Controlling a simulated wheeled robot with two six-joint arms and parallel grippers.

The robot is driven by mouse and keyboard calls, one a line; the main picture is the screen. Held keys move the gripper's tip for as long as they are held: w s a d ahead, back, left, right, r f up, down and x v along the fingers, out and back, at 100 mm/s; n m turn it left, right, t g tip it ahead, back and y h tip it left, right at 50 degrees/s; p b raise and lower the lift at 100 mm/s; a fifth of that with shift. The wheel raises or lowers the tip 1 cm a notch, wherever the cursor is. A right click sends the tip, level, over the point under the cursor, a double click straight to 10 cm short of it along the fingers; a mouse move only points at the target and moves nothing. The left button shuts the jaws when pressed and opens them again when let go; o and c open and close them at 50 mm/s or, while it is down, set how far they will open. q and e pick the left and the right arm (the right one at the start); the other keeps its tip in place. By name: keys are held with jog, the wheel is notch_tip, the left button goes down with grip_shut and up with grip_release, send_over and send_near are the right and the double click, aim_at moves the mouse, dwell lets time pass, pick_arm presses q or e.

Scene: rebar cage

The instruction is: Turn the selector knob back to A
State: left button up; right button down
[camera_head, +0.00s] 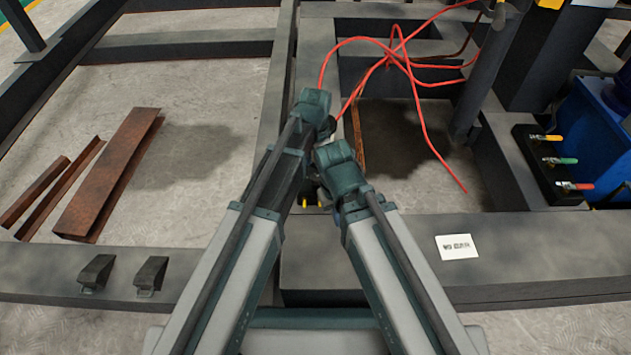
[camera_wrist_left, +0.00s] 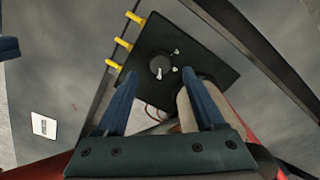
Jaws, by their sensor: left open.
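The selector knob (camera_wrist_left: 160,66) is a round black knob on a square black panel (camera_wrist_left: 215,62) in the left wrist view. Small white marks show on and beside it; I cannot read any letter or tell which position it points to. My left gripper (camera_wrist_left: 160,74) is open, with one blue finger on each side of the knob in the picture. I cannot tell whether the fingers touch it.
Yellow pegs (camera_wrist_left: 124,43) stick out along the panel's left edge. Red cables (camera_head: 410,70) loop behind my arms. A black block with coloured valves (camera_head: 552,160) stands at the right. A white label (camera_head: 457,246) lies on the front beam. Rusty steel angles (camera_head: 108,175) lie on the left floor.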

aim_at(315, 177)
pick_arm(q)
notch_tip(315, 177, down, 4)
jog(key=b, duration=0.3)
jog(key=shift+f, duration=0.15)
pick_arm(e)
notch_tip(315, 177, down, 4)
jog(key=shift+f, duration=0.1)
pick_arm(q)
jog(key=shift+c, duration=0.2)
grip_shut()
